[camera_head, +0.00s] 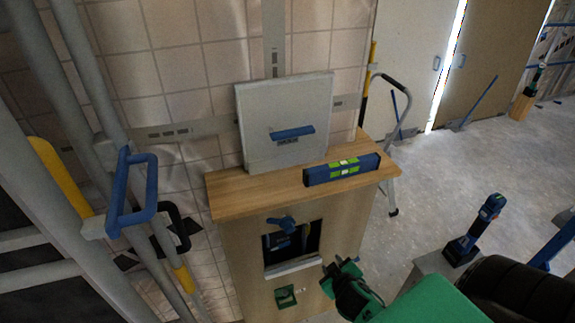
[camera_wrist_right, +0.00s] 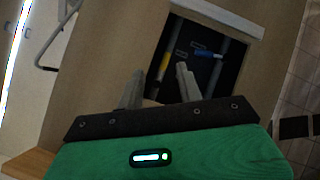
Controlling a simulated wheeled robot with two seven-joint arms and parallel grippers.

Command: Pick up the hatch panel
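The hatch panel (camera_head: 287,112) is a pale grey square plate with a blue handle (camera_head: 292,132). It stands nearly upright on the wooden top of a cabinet, in front of the tiled wall. My right gripper (camera_head: 341,268) is below and right of the panel, by the cabinet's front, and not touching the panel. In the right wrist view its two fingers (camera_wrist_right: 160,86) are apart with nothing between them, pointing toward the cabinet's square opening (camera_wrist_right: 198,56). The panel does not show in that view. My left gripper is not in view.
The cabinet top (camera_head: 237,186) also carries a blue spirit level (camera_head: 341,169) near its front edge. The cabinet's opening (camera_head: 291,245) holds pipes and a blue part. A blue-handled tool (camera_head: 476,229) stands at right. Tall grey bars with a blue handle (camera_head: 131,190) are at left.

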